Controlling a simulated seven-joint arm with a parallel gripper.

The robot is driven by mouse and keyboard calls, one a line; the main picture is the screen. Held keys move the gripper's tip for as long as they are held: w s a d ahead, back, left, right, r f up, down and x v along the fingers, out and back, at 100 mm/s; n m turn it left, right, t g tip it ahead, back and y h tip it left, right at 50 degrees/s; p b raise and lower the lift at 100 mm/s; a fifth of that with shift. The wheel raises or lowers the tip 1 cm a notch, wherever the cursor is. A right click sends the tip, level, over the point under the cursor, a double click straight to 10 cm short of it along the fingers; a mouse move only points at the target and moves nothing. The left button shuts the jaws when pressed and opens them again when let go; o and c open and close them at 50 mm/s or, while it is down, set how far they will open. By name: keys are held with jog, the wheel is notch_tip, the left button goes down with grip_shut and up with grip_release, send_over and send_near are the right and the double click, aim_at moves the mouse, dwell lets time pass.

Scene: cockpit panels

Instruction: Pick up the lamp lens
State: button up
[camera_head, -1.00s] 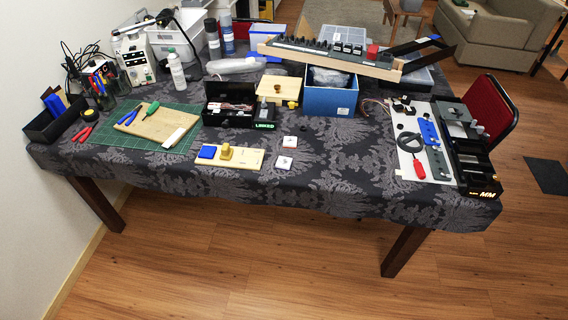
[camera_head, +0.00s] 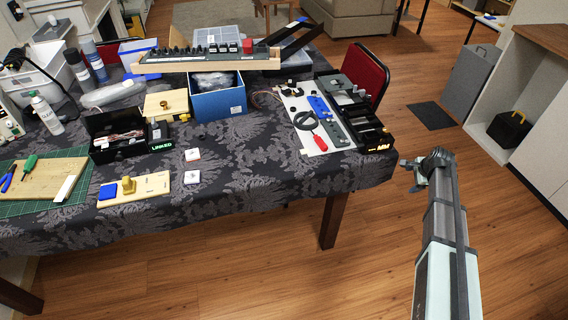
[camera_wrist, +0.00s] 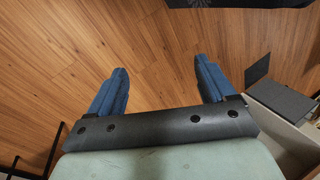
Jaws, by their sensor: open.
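I cannot tell for sure which thing is the lamp lens. Two small white square pieces lie on the patterned tablecloth, the far one (camera_head: 192,155) and the near one (camera_head: 192,177). A red block (camera_head: 247,46) sits on the long switch panel (camera_head: 205,57) at the back. My gripper (camera_wrist: 161,65) is open, with its two blue fingers wide apart and nothing between them. It is over the bare wood floor. In the head view my gripper (camera_head: 418,172) is off the table's right end, well apart from these pieces.
The table (camera_head: 290,185) also holds a blue box (camera_head: 218,102), a black box (camera_head: 118,150), a wooden board with a blue square and yellow knob (camera_head: 150,187), and a panel with a red-handled tool (camera_head: 319,143). A red chair (camera_head: 366,75) stands behind.

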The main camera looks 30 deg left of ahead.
jog(key=w+a+r+m+t, duration=0.2)
jog(key=w+a+r, duration=0.3)
jog(key=w+r, duration=0.5)
jog(key=w+a+r+m+y, duration=0.1)
jog(key=w+a+r+y, duration=0.1)
jog(key=a+r, duration=0.9)
jog(key=s+a+r, duration=0.3)
jog(key=a+r, duration=0.3)
jog(key=a, duration=0.1)
jog(key=s+a+n+g, duration=0.1)
jog(key=s+a, duration=0.4)
jog(key=a, duration=0.3)
jog(key=s+a+g, duration=0.1)
jog(key=s+a, duration=0.4)
jog(key=a, duration=0.3)
jog(key=n+g+h, duration=0.4)
jog(key=h, duration=0.1)
send_over(192, 176)
jog(key=f, duration=1.2)
jog(key=shift+a, duration=0.2)
jog(key=shift+d+f, duration=0.15)
jog(key=shift+f, duration=2.5)
